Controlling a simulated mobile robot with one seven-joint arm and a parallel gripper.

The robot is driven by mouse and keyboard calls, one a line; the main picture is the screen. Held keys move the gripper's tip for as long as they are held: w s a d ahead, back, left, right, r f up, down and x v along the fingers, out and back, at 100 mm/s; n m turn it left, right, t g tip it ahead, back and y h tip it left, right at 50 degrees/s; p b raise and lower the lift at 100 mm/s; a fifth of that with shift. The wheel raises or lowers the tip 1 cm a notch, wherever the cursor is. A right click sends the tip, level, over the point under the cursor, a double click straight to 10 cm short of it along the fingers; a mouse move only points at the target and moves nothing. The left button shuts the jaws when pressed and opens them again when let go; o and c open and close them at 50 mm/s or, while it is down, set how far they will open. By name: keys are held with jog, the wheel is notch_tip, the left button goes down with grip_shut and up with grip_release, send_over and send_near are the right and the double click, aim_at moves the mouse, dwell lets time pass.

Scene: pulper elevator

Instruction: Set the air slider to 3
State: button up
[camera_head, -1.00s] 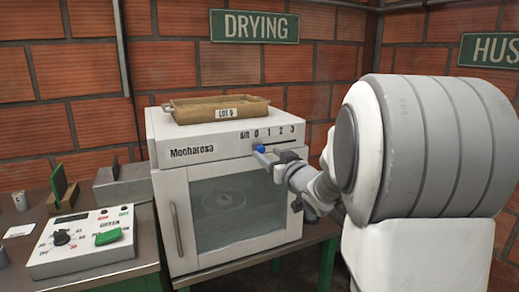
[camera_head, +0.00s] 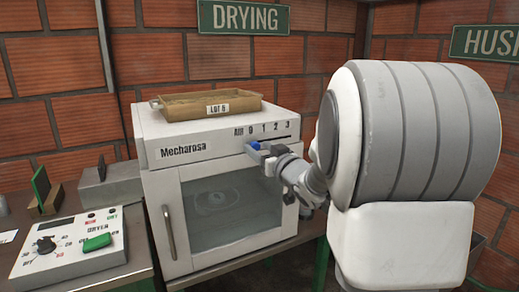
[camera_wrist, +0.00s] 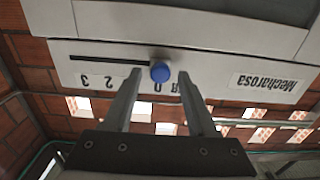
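The air slider's blue knob (camera_head: 254,145) is on the front panel of the white Mecharosa dryer (camera_head: 160,134), under the 0 of the AIR scale (camera_head: 264,128), at the left end of the slot. In the upside-down wrist view the knob (camera_wrist: 160,72) sits between the two fingertips of my gripper (camera_wrist: 161,76), with a visible gap on each side. The fingers are open around it. The dark slot (camera_wrist: 108,59) runs from the knob toward the 2 and 3. In the head view my gripper (camera_head: 261,150) is at the knob and partly covers it.
A control box (camera_head: 70,246) stands on the table at left. Space before the panel is clear except for my arm.

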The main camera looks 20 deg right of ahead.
grip_shut()
dwell(1.2)
